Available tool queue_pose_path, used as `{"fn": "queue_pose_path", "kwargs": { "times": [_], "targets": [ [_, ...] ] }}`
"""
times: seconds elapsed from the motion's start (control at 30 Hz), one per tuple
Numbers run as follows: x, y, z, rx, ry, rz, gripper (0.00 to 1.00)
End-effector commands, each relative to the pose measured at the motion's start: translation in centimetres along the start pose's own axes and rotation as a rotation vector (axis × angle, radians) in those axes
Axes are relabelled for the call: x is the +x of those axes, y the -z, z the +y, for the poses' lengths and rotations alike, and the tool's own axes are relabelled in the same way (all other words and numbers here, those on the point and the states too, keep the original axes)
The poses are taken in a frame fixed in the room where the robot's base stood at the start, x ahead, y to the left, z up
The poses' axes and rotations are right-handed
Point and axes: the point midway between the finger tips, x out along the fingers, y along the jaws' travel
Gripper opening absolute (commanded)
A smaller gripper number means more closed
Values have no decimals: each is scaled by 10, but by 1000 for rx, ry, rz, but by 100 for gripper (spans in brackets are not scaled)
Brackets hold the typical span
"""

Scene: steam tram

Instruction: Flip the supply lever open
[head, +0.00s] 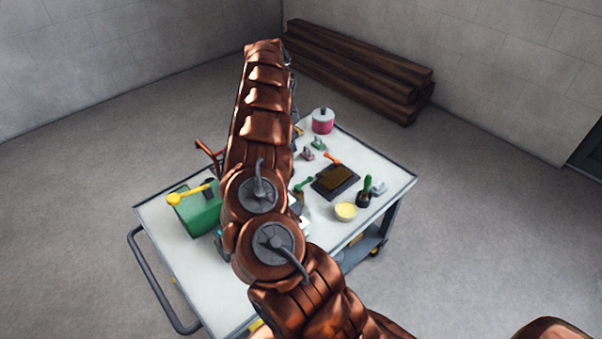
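A green box (199,211) stands on the left part of the white cart top, with a yellow lever (189,196) lying across its upper side. A red bent handle (207,150) shows behind the box, partly hidden by my arm. I cannot tell which of these is the supply lever. An orange-handled piece (332,158) and a green-handled piece (304,184) also show on the cart. My copper arm rises across the middle of the picture and covers part of the cart. My gripper does not show.
The cart top (225,283) is clear at the front left. A dark tray (335,180), yellow bowl (345,211), potted cactus (364,192) and pink-and-white pot (323,121) stand at right. A cart handle (152,285) juts left. Beams (355,72) lie by the wall.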

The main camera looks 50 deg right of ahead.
Motion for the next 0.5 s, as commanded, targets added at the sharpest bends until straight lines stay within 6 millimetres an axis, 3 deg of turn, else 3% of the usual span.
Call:
{"fn": "queue_pose_path", "kwargs": {
  "times": [0.13,0.5],
  "targets": [
    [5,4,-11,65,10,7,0],
    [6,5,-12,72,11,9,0]
  ]
}}
